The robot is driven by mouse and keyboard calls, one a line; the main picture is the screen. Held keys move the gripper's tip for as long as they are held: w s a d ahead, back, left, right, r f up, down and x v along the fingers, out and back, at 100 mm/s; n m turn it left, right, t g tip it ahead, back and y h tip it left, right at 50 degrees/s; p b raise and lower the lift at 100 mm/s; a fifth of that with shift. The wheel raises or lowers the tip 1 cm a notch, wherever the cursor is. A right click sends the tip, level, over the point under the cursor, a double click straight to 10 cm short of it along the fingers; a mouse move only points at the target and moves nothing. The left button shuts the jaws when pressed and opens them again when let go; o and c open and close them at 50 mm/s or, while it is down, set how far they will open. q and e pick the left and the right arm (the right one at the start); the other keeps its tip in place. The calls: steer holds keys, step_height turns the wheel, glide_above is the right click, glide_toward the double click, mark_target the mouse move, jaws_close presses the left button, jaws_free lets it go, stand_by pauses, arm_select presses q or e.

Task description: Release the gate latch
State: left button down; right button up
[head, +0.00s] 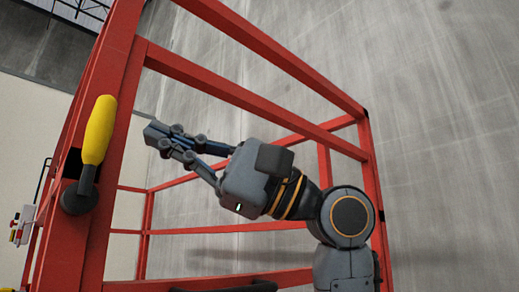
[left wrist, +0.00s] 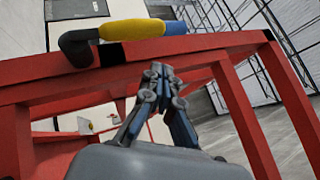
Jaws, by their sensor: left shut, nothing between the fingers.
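The gate latch handle (head: 98,130) has a yellow grip and a dark grey bent lever, mounted on a red post at the left of the head view. The grip points up and slightly right there. It also shows at the top of the left wrist view (left wrist: 130,29), lying roughly level above a red rail. My left gripper (head: 160,136) is shut and empty, its fingertips to the right of the grip and apart from it. In the left wrist view its fingertips (left wrist: 160,72) lie below the grip, in front of the red rail. My right gripper is not in view.
A red frame of rails (head: 250,100) surrounds my left arm. A grey box with coloured buttons (head: 22,225) is at the far left. A blue piece (left wrist: 175,27) shows at the grip's right end; I cannot tell whether they join. Open floor lies beyond.

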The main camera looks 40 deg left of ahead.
arm_select(q)
steer(key=w+d+b, duration=0.2)
steer(key=w+d, duration=0.4)
steer(key=w, duration=0.2)
steer(key=shift+w, duration=0.15)
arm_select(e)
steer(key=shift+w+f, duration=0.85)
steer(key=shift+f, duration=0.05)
arm_select(q)
steer(key=shift+w+f, duration=0.1)
steer(key=shift+w, duration=0.05)
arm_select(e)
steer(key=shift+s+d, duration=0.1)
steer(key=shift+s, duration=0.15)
